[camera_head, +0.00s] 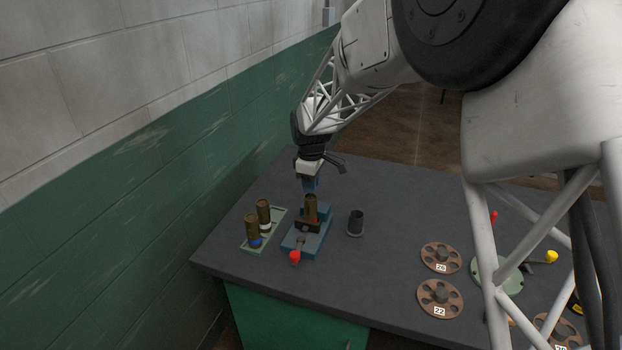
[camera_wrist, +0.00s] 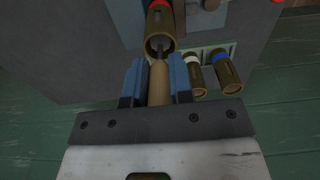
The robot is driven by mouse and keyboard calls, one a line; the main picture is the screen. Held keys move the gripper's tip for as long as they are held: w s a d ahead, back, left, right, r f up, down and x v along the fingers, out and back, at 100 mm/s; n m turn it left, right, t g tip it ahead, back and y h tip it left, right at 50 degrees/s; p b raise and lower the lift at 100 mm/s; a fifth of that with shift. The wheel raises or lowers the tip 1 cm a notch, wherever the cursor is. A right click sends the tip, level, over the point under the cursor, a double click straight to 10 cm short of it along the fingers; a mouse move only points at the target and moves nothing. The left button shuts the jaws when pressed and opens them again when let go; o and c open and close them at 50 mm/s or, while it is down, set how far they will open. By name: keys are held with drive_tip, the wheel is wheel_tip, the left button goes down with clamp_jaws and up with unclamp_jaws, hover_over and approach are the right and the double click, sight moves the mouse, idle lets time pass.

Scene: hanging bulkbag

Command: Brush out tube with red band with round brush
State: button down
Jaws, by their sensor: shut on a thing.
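The brass tube with the red band (camera_wrist: 160,28) stands upright in a blue clamp fixture (camera_head: 312,243); the tube also shows in the head view (camera_head: 310,205). My gripper (camera_head: 309,184) is directly above it, fingers pointing down. In the wrist view my gripper (camera_wrist: 157,84) has its blue fingers shut on the tan handle of the round brush (camera_wrist: 158,80). The brush's dark stem reaches the open mouth of the tube. Its bristles are not clearly visible, and how deep the brush sits I cannot tell.
Tubes with a white band (camera_head: 264,213) and a blue band (camera_head: 252,230) stand in a pale green rack (camera_head: 278,217) left of the fixture. A red-knobbed lever (camera_head: 295,257) is in front. A dark cup (camera_head: 356,222) stands right. Brown reels (camera_head: 440,257) lie further right.

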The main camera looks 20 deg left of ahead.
drive_tip(key=shift+f, duration=1)
drive_tip(key=shift+r, duration=0.15)
drive_tip(key=shift+r, duration=2.1)
drive_tip(key=shift+f, duration=0.15)
drive_tip(key=shift+f, duration=2.1)
drive_tip(key=shift+r, duration=0.15)
